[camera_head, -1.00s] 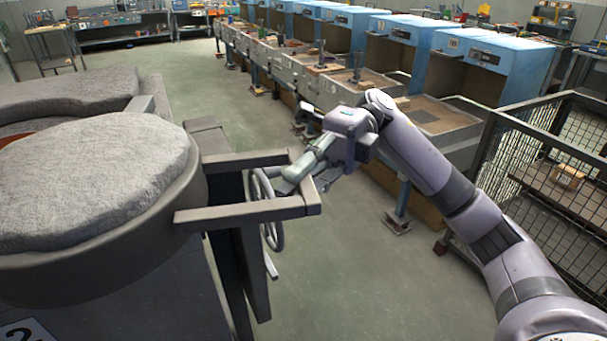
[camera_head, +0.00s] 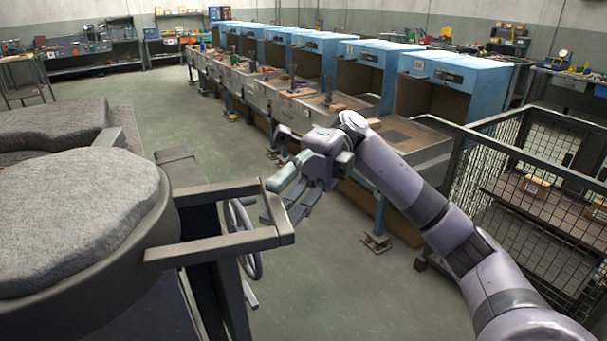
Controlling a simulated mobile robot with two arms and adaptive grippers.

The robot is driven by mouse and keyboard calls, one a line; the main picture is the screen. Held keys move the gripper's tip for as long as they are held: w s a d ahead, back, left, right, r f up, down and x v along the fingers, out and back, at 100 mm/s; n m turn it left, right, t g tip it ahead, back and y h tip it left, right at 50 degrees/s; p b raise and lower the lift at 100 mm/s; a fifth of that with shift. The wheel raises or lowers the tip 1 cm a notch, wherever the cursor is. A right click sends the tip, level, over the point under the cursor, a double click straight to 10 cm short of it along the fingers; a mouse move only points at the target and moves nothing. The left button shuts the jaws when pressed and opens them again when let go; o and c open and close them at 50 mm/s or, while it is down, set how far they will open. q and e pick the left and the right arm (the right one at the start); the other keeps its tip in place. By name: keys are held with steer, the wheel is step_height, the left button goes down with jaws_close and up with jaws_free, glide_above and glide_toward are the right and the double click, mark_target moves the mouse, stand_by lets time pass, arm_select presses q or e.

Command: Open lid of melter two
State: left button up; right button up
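Melter two stands at the lower left, a round dark-grey vessel (camera_head: 120,262). Its top is a rough, light-grey round lid (camera_head: 75,215) that lies flat within the rim. A dark handle frame of two bars and a crossbar (camera_head: 279,212) juts out to the right. My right gripper (camera_head: 268,198) is just beyond the crossbar, with its fingers spread and nothing between them. The fingertips point left at the crossbar; I cannot tell whether they touch it. My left gripper is out of view.
A handwheel (camera_head: 246,240) hangs below the handle. A second rough grey top (camera_head: 55,125) lies behind melter two. Blue cabinets (camera_head: 455,85) on benches line the back right. A wire cage (camera_head: 530,190) with boxes stands at the right. The floor between (camera_head: 330,280) is clear.

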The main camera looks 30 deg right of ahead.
steer(key=v, duration=0.9)
steer(key=shift+d, duration=0.3)
steer(key=shift+w+r, duration=0.1)
